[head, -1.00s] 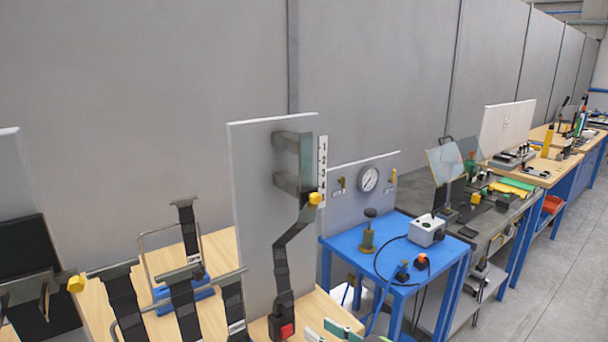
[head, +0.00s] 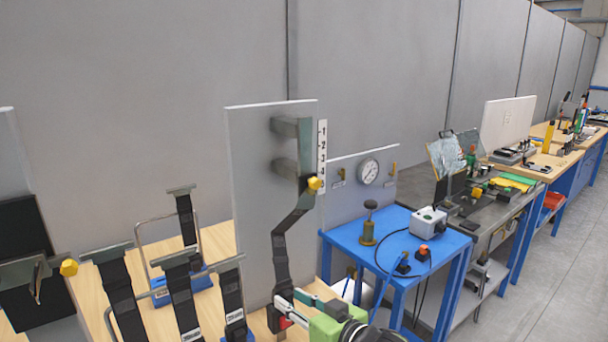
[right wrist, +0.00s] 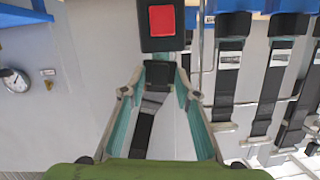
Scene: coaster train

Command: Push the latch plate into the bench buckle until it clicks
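The bench buckle is a black block with a red button (right wrist: 162,20); it also shows low in the head view (head: 283,323). A black strap (head: 281,255) runs from the bracket on the grey upright panel down to the latch plate. The dark latch plate (right wrist: 158,73) is in line with the buckle's mouth, very close to it. The depth of any insertion cannot be seen. My right gripper (right wrist: 159,82) has its teal-lined fingers on either side of the latch plate, seemingly against its edges. In the head view the right gripper (head: 288,305) partly hides the plate and buckle. My left gripper is not in view.
Several other black straps with metal bars (head: 178,285) stand left of the buckle. A grey panel (head: 250,200) rises behind it. A blue table (head: 400,232) with a gauge panel is to the right. The wall bracket (head: 290,150) juts out above.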

